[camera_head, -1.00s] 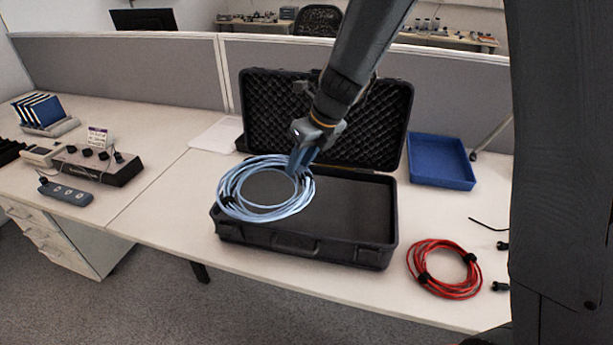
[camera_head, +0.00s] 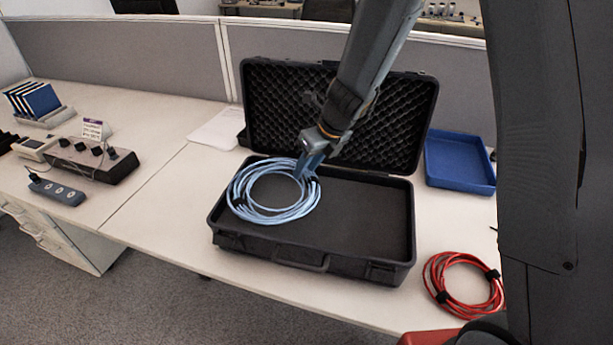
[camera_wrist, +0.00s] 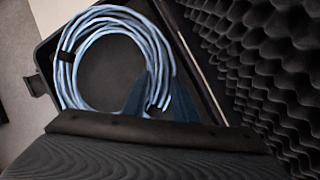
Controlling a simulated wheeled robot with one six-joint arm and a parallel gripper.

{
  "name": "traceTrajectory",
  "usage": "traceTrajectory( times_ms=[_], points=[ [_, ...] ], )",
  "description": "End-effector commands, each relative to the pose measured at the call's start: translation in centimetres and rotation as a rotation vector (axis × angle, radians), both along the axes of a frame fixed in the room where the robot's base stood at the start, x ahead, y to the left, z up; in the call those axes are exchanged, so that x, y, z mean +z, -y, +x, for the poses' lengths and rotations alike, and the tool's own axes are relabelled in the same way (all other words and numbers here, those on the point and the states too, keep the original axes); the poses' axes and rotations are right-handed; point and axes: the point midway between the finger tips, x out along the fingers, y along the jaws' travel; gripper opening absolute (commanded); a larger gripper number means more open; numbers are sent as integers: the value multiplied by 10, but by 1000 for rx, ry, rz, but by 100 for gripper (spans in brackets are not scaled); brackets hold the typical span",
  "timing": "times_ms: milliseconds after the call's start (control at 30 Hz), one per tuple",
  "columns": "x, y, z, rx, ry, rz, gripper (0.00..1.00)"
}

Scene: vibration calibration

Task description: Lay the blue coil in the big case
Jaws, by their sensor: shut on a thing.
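The blue coil (camera_head: 240,193) is a light-blue cable ring with black ties. It is over the left part of the open big case (camera_head: 313,262), which is black with a dark foam floor and an egg-foam lid standing up behind. My gripper (camera_head: 307,176) is shut on the right side of the coil. In the wrist view the blue fingertips (camera_wrist: 165,98) meet the coil (camera_wrist: 84,38) at its lower right, with the case's dark inside showing through the ring. I cannot tell whether the coil touches the case floor.
A red coil (camera_head: 462,310) lies on the table right of the case. A blue tray (camera_head: 460,183) stands behind it, near the divider (camera_head: 130,62). A black box with knobs (camera_head: 95,163) and a power strip (camera_head: 57,191) are at left. The right half of the case is empty.

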Motion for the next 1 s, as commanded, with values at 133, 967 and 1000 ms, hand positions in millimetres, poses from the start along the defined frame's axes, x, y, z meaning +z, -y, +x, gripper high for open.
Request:
traceTrajectory(
  times_ms=[133, 967, 1000],
  points=[
    [-21, 0, 0, -1, -3, 1, 0],
    [-8, 6, -3, -1, 3, 0, 33],
    [-2, 9, -4, 1, 3, -1, 33]
  ],
)
